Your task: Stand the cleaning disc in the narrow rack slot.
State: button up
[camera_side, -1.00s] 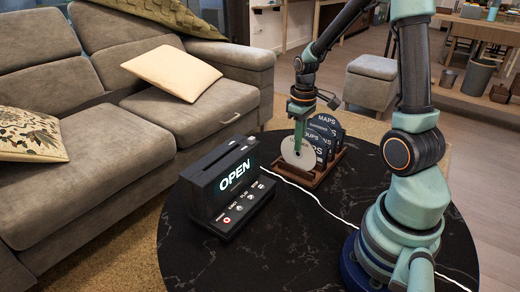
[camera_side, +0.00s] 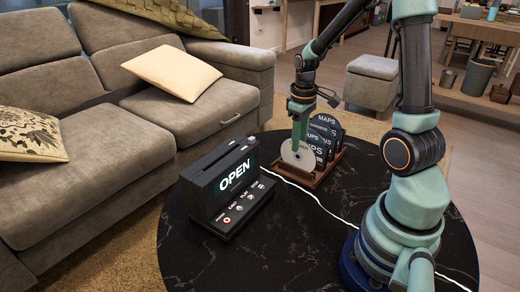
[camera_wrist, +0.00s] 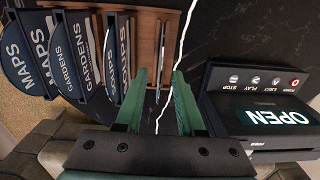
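The pale grey cleaning disc (camera_side: 297,155) stands upright at the near end of the brown wooden rack (camera_side: 325,173), in front of several dark labelled discs or cases. In the wrist view the cleaning disc (camera_wrist: 161,48) shows edge-on as a thin silver strip in the rack's end slot. My gripper (camera_side: 299,138) is directly above it. In the wrist view my gripper's green fingers (camera_wrist: 159,76) are apart, with the disc lying beyond and between their tips, touching neither. The bottom of the slot is hidden.
A black player with a lit OPEN display (camera_side: 238,175) stands on the round black table (camera_side: 290,250), left of the rack. Labelled cases (camera_wrist: 75,50) fill the rack's other slots. The table front is clear.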

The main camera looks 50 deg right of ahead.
notch_tip(320, 180, up, 11)
jog(key=shift+f, duration=0.2)
dwell(0.3)
jog(key=s+a+r+t, duration=0.1)
jog(key=a+r+t, duration=0.1)
jog(key=a, duration=0.6)
jog(key=s+a+r+t, duration=0.1)
jog(key=a+r+t, duration=0.1)
jog(key=a, duration=0.7)
jog(key=shift+s+r+t, duration=0.15)
jog(key=shift+s+t, duration=0.05)
jog(key=shift+t, duration=0.6)
